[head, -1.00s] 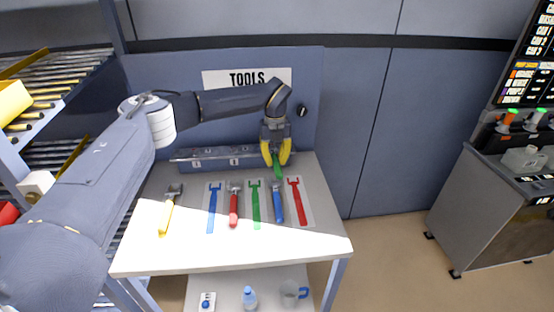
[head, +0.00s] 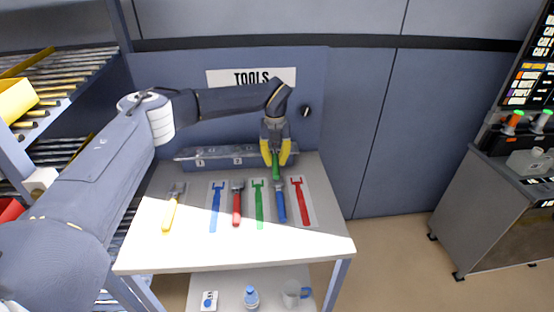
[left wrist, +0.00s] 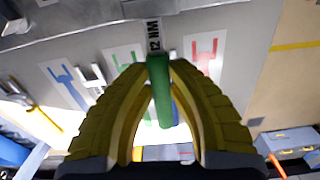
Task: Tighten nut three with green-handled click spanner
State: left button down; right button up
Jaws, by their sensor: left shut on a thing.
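My left gripper (head: 276,152) is shut on the green handle (head: 276,169) of a spanner, over the back right of the bench. In the left wrist view the green handle (left wrist: 159,88) stands between the yellow fingers, with a "12 NM" label just beyond it. The spanner's head is hidden. A grey rail with numbered labels (head: 230,158) runs along the back of the bench, left of the gripper. I cannot make out nut three or whether the spanner touches the rail. My right gripper is not in view.
On the bench (head: 190,255) lie a yellow-handled tool (head: 170,210), a red-handled spanner (head: 237,207) and a blue-handled spanner (head: 280,205). Blue, green (head: 259,205) and red spanner outlines mark the top. A bottle and a mug (head: 291,293) stand on the lower shelf.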

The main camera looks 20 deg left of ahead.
pick_arm(q)
jog(key=shift+s+a+m, duration=0.15)
jog(key=shift+a+m, duration=0.25)
jog(key=shift+m, duration=0.1)
dwell(0.3)
jog(key=shift+s+a+m, duration=0.1)
jog(key=shift+a+m, duration=0.35)
jog(key=shift+m, duration=0.15)
jog(key=shift+a, duration=0.1)
jog(key=shift+a, duration=0.1)
dwell(0.3)
jog(key=shift+a+m, duration=0.3)
jog(key=shift+m, duration=0.3)
jog(key=shift+s+a+m, duration=0.1)
jog(key=shift+a+m, duration=0.3)
jog(key=shift+m, duration=0.1)
jog(key=shift+a+m, duration=0.45)
jog(key=shift+m, duration=0.05)
jog(key=shift+a+m, duration=0.2)
jog(key=shift+m, duration=0.1)
jog(key=shift+d+n, duration=0.45)
jog(key=shift+n, duration=0.05)
dwell(0.5)
